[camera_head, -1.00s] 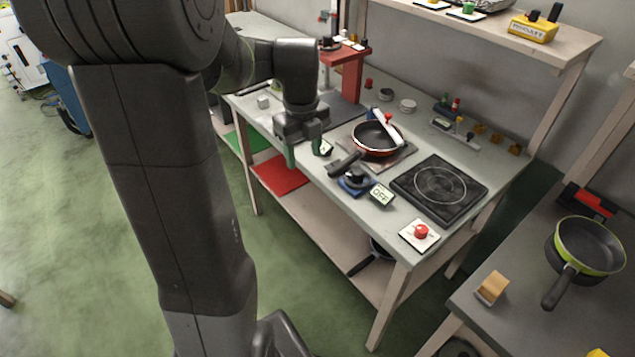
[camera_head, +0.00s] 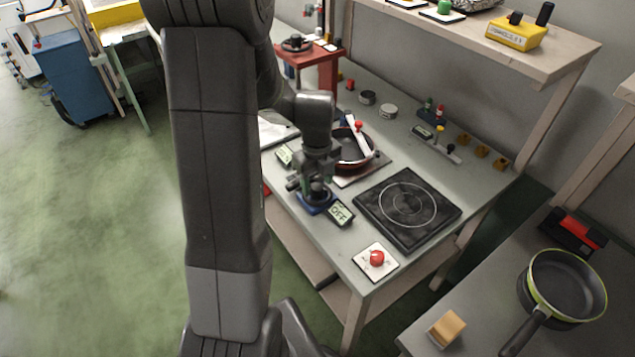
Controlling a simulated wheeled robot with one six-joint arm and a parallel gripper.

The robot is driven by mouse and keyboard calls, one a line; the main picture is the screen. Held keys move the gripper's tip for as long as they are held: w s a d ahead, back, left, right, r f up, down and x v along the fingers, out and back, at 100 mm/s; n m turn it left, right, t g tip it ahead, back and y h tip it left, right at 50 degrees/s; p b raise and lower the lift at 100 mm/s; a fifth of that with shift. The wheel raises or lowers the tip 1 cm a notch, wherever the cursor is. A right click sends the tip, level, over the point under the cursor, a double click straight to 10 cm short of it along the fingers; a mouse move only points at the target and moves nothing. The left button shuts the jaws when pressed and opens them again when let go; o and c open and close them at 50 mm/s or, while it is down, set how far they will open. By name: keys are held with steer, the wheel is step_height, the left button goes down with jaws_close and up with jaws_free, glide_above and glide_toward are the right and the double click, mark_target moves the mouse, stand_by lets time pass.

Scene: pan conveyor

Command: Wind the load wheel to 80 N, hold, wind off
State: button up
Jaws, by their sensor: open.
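A dark round wheel or knob (camera_head: 317,193) sits on a blue base (camera_head: 312,208) at the bench's front edge. My gripper (camera_head: 314,188) is right over it, pointing down and open. The fingers partly cover the wheel, and I cannot tell whether they touch it. A small display (camera_head: 341,213) beside the blue base reads OFF. Another small display (camera_head: 285,155) stands to the left, its text too small to read. A black handwheel (camera_head: 297,44) tops the red stand (camera_head: 325,72) at the back.
A black hotplate (camera_head: 408,208) lies right of my gripper, with a red button on a white plate (camera_head: 377,259) in front. Small fixtures (camera_head: 436,142) line the bench's back. A side table (camera_head: 480,325) holds a green-rimmed pan (camera_head: 566,285) and a wooden block (camera_head: 446,328).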

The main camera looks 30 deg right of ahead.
steer(key=shift+f, duration=0.45)
steer(key=c, duration=1)
steer(key=shift+n, duration=0.3)
